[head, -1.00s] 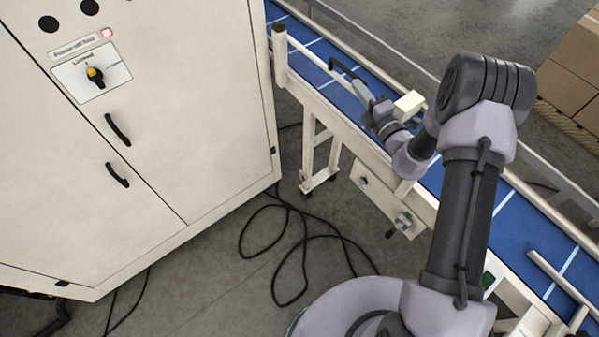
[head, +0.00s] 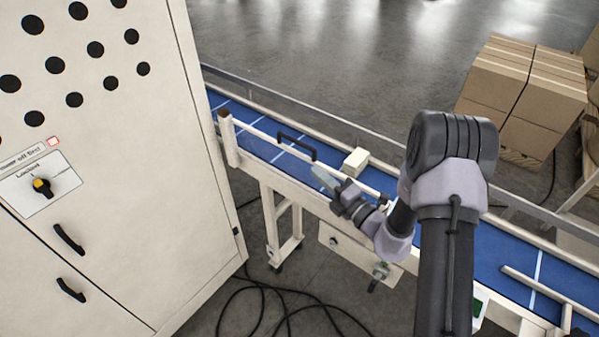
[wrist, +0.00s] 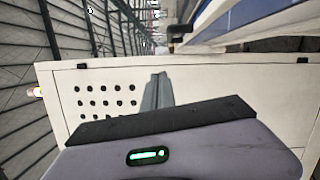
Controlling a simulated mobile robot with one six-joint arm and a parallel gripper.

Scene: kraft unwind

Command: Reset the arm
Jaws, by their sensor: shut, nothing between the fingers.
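My gripper (head: 318,172) shows in the head view at the end of my bent arm, close to the near rail of the blue conveyor. Its fingers look closed together and hold nothing. In the wrist view the gripper's fingers (wrist: 157,88) point toward the cream cabinet face with rows of black holes. The cabinet (head: 120,190) stands at the left in the head view, apart from the gripper.
The blue conveyor (head: 490,245) runs diagonally, with a black handle (head: 297,146) and a cream block (head: 356,160) near my gripper. A yellow-black rotary switch (head: 42,187) is on the cabinet. Black cables (head: 262,290) lie on the floor. Strapped cardboard boxes (head: 525,85) stand behind the conveyor.

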